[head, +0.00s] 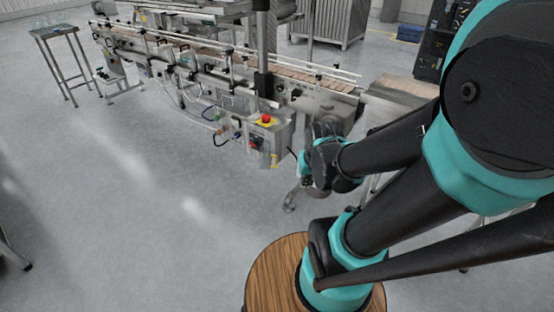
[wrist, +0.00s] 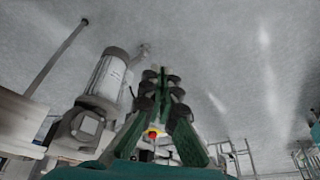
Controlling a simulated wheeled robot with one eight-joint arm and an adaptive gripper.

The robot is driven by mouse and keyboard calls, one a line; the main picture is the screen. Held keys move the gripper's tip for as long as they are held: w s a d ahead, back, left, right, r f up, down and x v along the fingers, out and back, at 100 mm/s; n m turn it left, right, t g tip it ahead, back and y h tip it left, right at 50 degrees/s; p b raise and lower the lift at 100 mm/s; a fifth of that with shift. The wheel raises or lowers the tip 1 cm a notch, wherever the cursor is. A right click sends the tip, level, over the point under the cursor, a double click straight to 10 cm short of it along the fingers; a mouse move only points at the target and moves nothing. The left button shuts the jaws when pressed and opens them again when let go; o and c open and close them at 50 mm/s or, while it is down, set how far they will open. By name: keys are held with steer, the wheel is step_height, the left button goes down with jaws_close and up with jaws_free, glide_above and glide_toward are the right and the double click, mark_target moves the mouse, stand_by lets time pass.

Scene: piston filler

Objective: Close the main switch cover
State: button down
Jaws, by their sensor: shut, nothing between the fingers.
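The grey control box (head: 270,138) is on the near side of the conveyor machine in the head view. It has a red emergency button on a yellow plate (head: 266,120) on top. A small red and dark switch (head: 255,143) is on its front face. I cannot make out the main switch cover or how far it is open. My gripper (wrist: 163,76) shows in the wrist view with its dark green fingers closed together and empty. A red and yellow part (wrist: 153,133) shows between the finger bases. In the head view my arm's end is to the right of the box.
A grey motor (wrist: 108,76) stands left of my fingers in the wrist view. The conveyor (head: 215,55) runs across the back in the head view. A small table (head: 55,32) is at the far left. The floor left of the box is clear.

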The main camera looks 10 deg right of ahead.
mark_target(270, 155)
steer(key=w+r+m+g, duration=0.15)
steer(key=w+m, duration=0.35)
steer(key=w, duration=0.9)
steer(key=w+d+f+m+g+y, duration=0.15)
steer(key=w+f+m, duration=0.25)
steer(key=w, duration=0.6)
steer(key=w+d+f+m+y, duration=0.1)
steer(key=w+d+f+m, duration=0.3)
steer(key=w, duration=0.7)
steer(key=w+d+f+m+y, duration=0.2)
steer(key=w+f+m, duration=0.5)
steer(key=f, duration=0.6)
steer(key=w+a+f, duration=0.2)
steer(key=a+f, duration=0.5)
steer(key=f, duration=0.1)
steer(key=shift+w+a+f+n+g, duration=0.2)
steer(key=shift+a+f+n+g, duration=0.1)
steer(key=shift+a+n, duration=0.1)
steer(key=shift+h, duration=0.25)
